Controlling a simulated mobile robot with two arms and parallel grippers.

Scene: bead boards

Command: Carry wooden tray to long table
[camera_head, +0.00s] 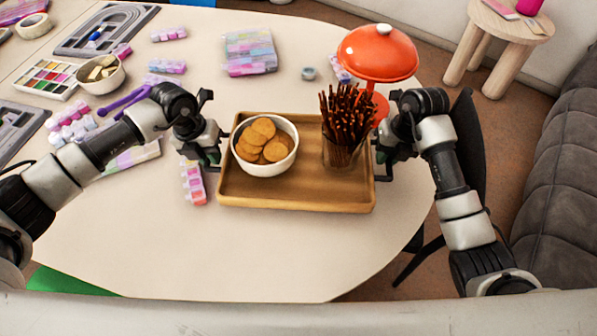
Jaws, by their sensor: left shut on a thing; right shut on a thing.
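The wooden tray (290,199) is over the near right part of a pale table with a rounded end (250,255). It looks level; I cannot tell whether it touches the tabletop. A white bowl of round biscuits (264,146) stands on its left half. A clear glass of dark thin sticks (343,150) stands upright on its right half. My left gripper (214,158) is shut on the tray's left edge. My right gripper (382,160) is shut on its right edge. The fingertips are partly hidden.
A red lidded dish on a stand (380,55) is close behind the tray's right side. Pink bead boxes (193,182), a small bowl (101,75) and a paint palette (52,78) lie left. A black chair (468,145) is at right. The table's front is clear.

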